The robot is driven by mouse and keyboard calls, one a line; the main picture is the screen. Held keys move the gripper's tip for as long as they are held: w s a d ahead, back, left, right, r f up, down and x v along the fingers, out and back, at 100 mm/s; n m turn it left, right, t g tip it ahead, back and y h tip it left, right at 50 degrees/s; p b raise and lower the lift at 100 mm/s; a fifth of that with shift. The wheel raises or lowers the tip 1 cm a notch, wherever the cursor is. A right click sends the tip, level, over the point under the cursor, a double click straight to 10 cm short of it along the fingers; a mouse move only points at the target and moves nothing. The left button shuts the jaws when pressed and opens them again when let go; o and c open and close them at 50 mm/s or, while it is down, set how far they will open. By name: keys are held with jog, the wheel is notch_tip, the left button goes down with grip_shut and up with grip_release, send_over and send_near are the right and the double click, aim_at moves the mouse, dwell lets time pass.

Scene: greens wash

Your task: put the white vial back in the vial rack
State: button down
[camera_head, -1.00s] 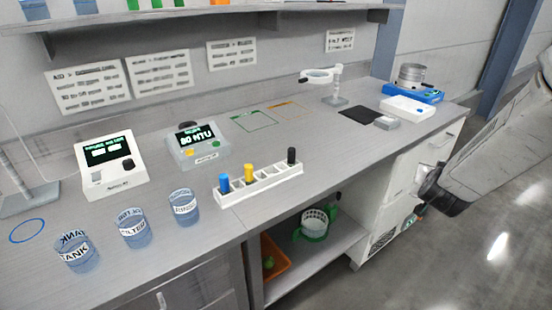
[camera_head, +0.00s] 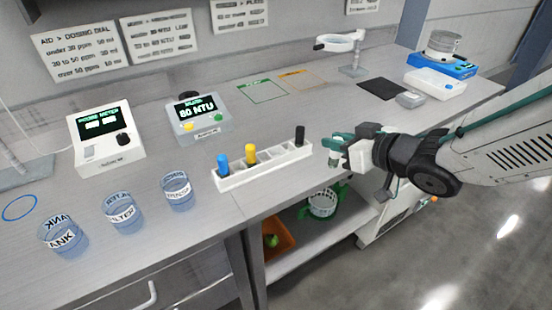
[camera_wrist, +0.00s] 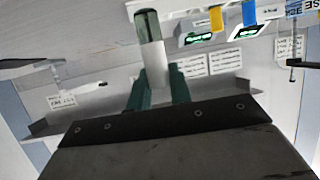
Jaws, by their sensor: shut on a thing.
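My gripper (camera_head: 340,148) is shut on the white vial (camera_head: 334,162), just right of the rack's right end and apart from it. In the wrist view the vial (camera_wrist: 155,60) shows a white cap between the green fingers and a dark glass body beyond. The white vial rack (camera_head: 232,183) stands near the bench's front edge. It holds a blue-capped vial (camera_head: 223,165) at the left, a yellow-capped vial (camera_head: 251,154) beside it and a black-capped vial (camera_head: 299,137) at the right end. Empty slots lie between yellow and black.
A meter reading 80 NTU (camera_head: 200,130) and another white meter (camera_head: 110,155) stand behind and left. Several labelled beakers, one of them here (camera_head: 176,192), stand left of the rack. A magnifier (camera_head: 340,43) stands at the back.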

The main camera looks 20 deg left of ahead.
jog(key=s+a+n+g+y, duration=0.1)
jog(key=s+a+n+g, duration=0.1)
jog(key=s, duration=0.3)
jog(key=shift+w+d+r+x, duration=0.15)
jog(key=shift+w+x, duration=0.3)
jog(key=shift+x, duration=2.3)
jog(key=shift+w+d+r+x, duration=0.1)
jog(key=shift+w+r+x, duration=0.3)
jog(key=shift+x, duration=2.4)
jog(key=shift+w+d+r+x, duration=0.1)
jog(key=shift+w+x, duration=0.45)
jog(key=shift+x, duration=2.2)
jog(key=shift+f, duration=0.1)
jog(key=c, duration=1.3)
grip_release()
jog(key=v, duration=1.2)
jog(key=shift+d, duration=0.1)
